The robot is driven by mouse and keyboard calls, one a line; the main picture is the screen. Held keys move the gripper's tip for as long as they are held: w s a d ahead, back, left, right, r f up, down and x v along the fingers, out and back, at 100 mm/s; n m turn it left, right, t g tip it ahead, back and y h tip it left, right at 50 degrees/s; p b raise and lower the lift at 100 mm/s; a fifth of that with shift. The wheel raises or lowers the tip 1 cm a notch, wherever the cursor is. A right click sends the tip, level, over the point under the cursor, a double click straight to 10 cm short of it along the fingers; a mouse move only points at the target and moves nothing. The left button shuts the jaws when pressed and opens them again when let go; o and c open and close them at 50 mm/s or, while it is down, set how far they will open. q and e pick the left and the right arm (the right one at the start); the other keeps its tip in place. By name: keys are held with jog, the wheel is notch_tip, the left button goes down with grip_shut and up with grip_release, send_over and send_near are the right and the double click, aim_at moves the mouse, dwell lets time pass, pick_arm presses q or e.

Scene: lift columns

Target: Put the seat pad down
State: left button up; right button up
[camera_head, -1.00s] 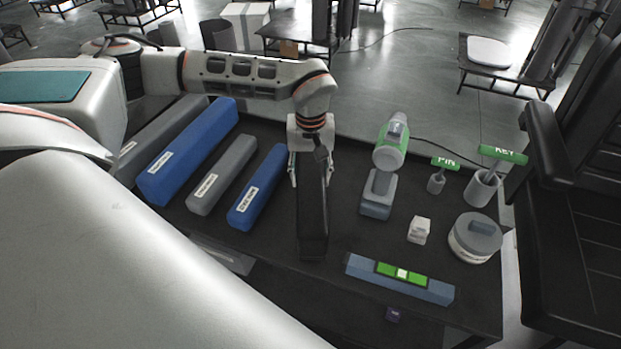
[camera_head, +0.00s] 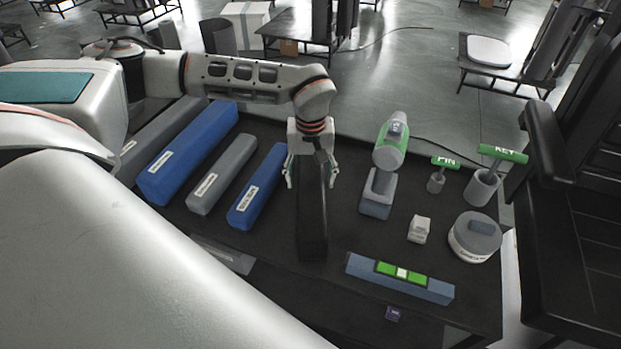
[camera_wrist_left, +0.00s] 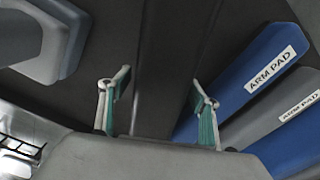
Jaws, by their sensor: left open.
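The seat pad seems to be the long black block (camera_head: 312,228), lying on the dark table among the other pads; no label on it is readable. My left gripper (camera_head: 311,178) is open above its far part, one finger on each side, with a gap showing beside the fingers. In the left wrist view, the dark block (camera_wrist_left: 165,65) runs between the two open fingertips (camera_wrist_left: 158,88). Part of the block is hidden under the gripper. My right gripper is not in view.
Blue and grey pads, including a blue arm pad (camera_head: 257,188), lie to the left. A green-grey drill (camera_head: 380,190), a small white box (camera_head: 419,229), a round tub (camera_head: 474,240), PIN and KEY tools (camera_head: 483,185) and a level (camera_head: 400,279) stand to the right.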

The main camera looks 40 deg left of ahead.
pick_arm(q)
notch_tip(320, 180, up, 12)
jog(key=shift+f, duration=0.1)
dwell(0.8)
